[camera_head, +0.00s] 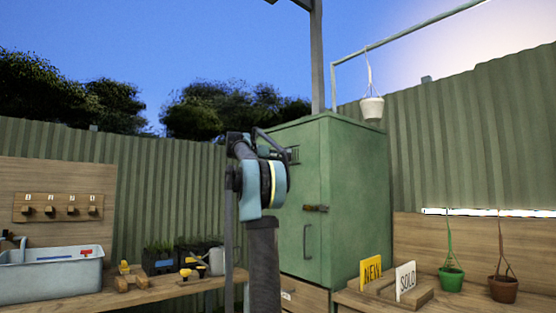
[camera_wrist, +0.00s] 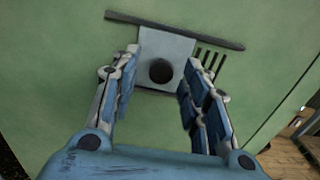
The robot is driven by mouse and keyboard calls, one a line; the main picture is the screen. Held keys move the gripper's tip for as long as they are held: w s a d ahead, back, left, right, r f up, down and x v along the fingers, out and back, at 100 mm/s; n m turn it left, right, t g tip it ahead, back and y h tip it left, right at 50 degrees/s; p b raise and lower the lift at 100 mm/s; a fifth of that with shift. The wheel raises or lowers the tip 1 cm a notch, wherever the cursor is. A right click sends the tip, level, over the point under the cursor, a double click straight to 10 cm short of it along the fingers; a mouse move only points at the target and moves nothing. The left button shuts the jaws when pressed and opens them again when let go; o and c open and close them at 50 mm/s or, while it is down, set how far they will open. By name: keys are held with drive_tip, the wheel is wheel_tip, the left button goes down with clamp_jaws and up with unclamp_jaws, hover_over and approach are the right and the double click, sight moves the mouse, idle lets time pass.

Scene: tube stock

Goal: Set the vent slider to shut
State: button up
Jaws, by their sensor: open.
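The vent slider is a grey plate (camera_wrist: 163,47) with a round dark knob (camera_wrist: 161,71), on the green cabinet door in the wrist view. A dark rail (camera_wrist: 218,40) runs along its upper edge; part of a lower rail shows beneath it. Several dark vent slots (camera_wrist: 211,57) lie uncovered just right of the plate. My gripper (camera_wrist: 164,88) is open, one finger on each side of the knob, with no clear contact. In the head view, the slots (camera_head: 294,155) show high on the door, while my arm hides the plate and knob.
The green cabinet (camera_head: 353,190) has a latch (camera_head: 316,208) and a handle (camera_head: 307,241) below the vent. A bench with a blue-grey basin (camera_head: 50,279) stands left. A bench with NEW (camera_head: 371,271) and SOLO (camera_head: 405,281) signs stands right. A white pot (camera_head: 372,108) hangs near the cabinet top.

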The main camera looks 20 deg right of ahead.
drive_tip(key=shift+w+d, duration=0.1)
drive_tip(key=shift+d, duration=0.15)
clamp_jaws()
drive_tip(key=shift+s+d, duration=0.35)
drive_tip(key=shift+s, duration=0.6)
drive_tip(key=shift+s+d, duration=0.3)
drive_tip(key=shift+s, duration=0.6)
drive_tip(key=shift+s+d, duration=0.35)
drive_tip(key=shift+s, duration=0.6)
unclamp_jaws()
drive_tip(key=shift+s, duration=0.1)
